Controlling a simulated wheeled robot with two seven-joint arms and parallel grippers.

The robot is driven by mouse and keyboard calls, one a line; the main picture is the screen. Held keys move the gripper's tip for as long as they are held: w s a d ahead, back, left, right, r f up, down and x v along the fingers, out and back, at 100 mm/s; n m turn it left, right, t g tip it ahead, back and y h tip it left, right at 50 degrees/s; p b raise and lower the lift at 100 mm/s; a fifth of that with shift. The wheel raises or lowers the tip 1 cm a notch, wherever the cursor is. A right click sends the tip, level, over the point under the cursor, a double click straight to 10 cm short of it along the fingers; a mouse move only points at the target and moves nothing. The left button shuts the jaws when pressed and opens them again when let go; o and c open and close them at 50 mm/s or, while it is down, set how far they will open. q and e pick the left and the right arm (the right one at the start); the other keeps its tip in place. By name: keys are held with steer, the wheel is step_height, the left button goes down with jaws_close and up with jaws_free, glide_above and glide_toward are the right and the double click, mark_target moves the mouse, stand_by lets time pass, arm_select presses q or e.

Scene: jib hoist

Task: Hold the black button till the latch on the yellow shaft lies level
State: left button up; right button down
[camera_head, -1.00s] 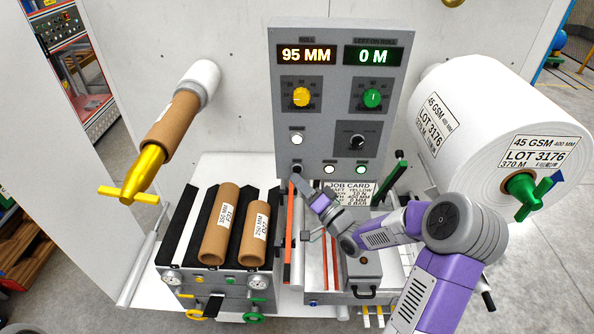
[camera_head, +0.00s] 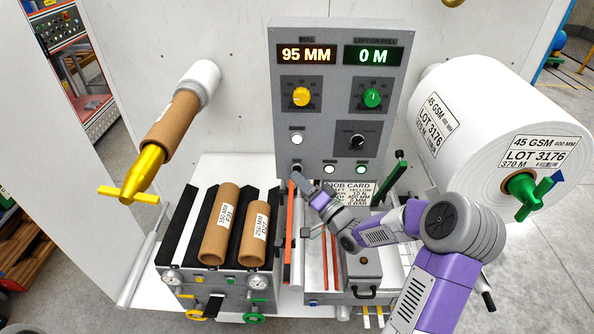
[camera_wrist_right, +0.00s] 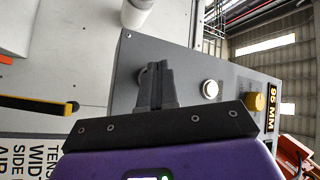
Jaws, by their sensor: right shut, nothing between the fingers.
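The yellow shaft (camera_head: 146,170) sticks out from the wall at the left of the head view, with a brown core on it. Its yellow latch (camera_head: 129,196) lies crosswise at the near end, almost level in the picture, its right end slightly lower. My right gripper (camera_head: 298,174) is shut and empty, its tips at the lower left corner of the grey control panel (camera_head: 313,126). The black button (camera_head: 296,167) is there, mostly hidden by the fingertips; whether it is pressed in cannot be told. In the wrist view the shut fingers (camera_wrist_right: 157,72) meet the panel face. My left gripper is out of view.
The panel reads 95 MM and 0 M, with a white button (camera_head: 297,139) above the fingertips. Two brown cores (camera_head: 220,224) lie on the rack below. A large white paper roll (camera_head: 480,110) hangs at the right, near my right arm.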

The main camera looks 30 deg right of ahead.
steer(key=shift+w+d, duration=0.25)
steer(key=shift+w, duration=0.15)
stand_by(1.3)
steer(key=shift+s+a, duration=0.1)
steer(key=shift+s, duration=0.05)
stand_by(4.6)
steer(key=shift+s+a, duration=0.4)
steer(key=shift+s, duration=0.2)
steer(key=shift+s+a, duration=0.45)
steer(key=shift+s, duration=0.25)
steer(key=shift+s+a, duration=0.4)
steer(key=shift+s, duration=0.35)
steer(key=shift+s+a, duration=0.45)
steer(key=shift+s, duration=0.25)
